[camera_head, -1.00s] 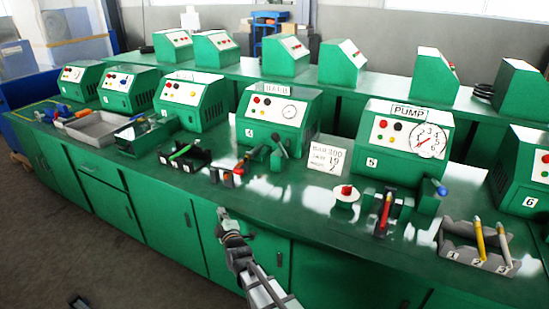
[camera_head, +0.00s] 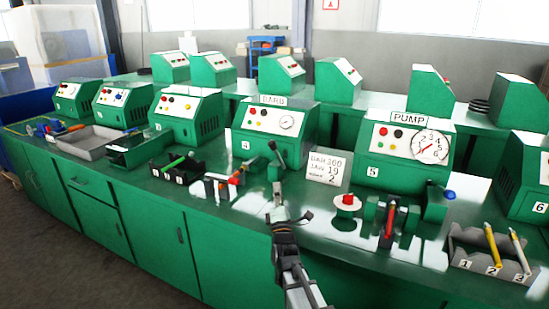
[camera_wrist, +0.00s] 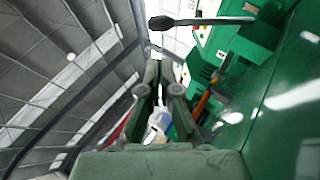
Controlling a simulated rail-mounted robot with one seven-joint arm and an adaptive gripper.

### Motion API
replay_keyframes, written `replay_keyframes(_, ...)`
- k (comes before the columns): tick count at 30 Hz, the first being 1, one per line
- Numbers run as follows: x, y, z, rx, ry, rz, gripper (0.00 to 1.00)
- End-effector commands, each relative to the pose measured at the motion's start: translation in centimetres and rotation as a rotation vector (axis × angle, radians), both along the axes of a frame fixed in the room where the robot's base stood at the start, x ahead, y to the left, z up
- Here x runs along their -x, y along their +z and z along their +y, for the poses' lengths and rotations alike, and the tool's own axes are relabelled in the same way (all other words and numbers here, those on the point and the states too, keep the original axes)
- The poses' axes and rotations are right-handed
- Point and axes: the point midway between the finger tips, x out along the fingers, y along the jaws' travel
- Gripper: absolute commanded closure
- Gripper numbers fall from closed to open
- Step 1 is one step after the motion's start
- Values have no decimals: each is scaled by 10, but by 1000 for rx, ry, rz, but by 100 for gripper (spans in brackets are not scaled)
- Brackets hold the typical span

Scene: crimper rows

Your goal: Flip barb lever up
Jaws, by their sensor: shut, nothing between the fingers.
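The machine labelled BARB (camera_head: 262,148) is a green box with number 4, red and yellow buttons and a gauge. In the wrist view my gripper (camera_wrist: 160,70) is shut and empty, below the knob.
A red-handled tool (camera_head: 237,176) stands left of the lever. A sign card (camera_head: 325,170) and a red button on a white disc (camera_head: 347,202) are to the right. The PUMP machine (camera_head: 400,150) stands further right. Bare bench surface lies around my gripper.

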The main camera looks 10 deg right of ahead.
Motion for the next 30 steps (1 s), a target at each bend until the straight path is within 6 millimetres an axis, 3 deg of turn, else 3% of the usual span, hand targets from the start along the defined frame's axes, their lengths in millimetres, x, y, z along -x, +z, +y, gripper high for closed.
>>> replay_keyframes(11,-15,7,-1,-1,2,1,100)
replay_keyframes(30,-109,65,-9,-2,2,1,100)
